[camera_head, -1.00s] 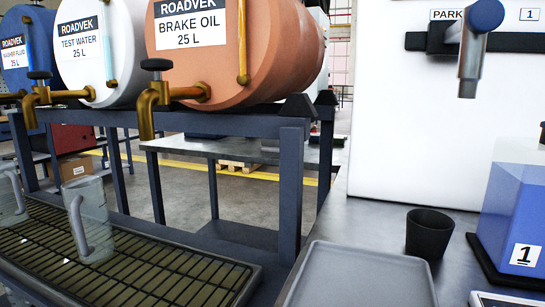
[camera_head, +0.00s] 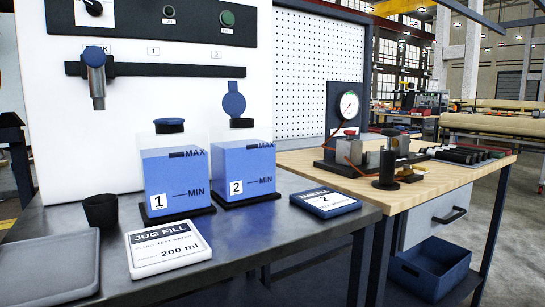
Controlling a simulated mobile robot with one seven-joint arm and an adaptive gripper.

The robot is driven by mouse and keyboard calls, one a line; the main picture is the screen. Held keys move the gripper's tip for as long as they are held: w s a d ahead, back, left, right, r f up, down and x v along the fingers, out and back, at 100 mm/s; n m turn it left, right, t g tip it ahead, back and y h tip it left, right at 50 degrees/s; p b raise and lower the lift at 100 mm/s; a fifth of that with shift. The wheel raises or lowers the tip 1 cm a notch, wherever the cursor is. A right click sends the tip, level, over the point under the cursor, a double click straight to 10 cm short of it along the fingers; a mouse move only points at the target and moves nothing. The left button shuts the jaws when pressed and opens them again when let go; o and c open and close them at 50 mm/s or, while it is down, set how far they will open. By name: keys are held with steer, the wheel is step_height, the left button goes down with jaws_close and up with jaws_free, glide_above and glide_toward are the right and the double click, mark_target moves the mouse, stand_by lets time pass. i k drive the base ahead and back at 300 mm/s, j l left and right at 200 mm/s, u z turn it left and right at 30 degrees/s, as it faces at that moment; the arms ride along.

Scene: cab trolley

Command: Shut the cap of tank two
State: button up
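Tank two (camera_head: 245,178) is a clear box with blue fluid and a label "2", standing on the metal bench. Its blue round cap (camera_head: 234,104) stands upright, swung open above the filler neck (camera_head: 243,123). Tank one (camera_head: 175,175), labelled "1", stands just left of it, with its dark cap (camera_head: 169,125) lying flat on top. The fluid in tank two reaches near the MAX mark. My gripper is not in view.
A black cup (camera_head: 101,210) and grey tray (camera_head: 45,268) are at left. A spout (camera_head: 96,80) hangs from the rail above. A wooden bench with a gauge (camera_head: 349,105) stands right.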

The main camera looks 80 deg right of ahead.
mark_target(234, 103)
steer(key=z, duration=2.1)
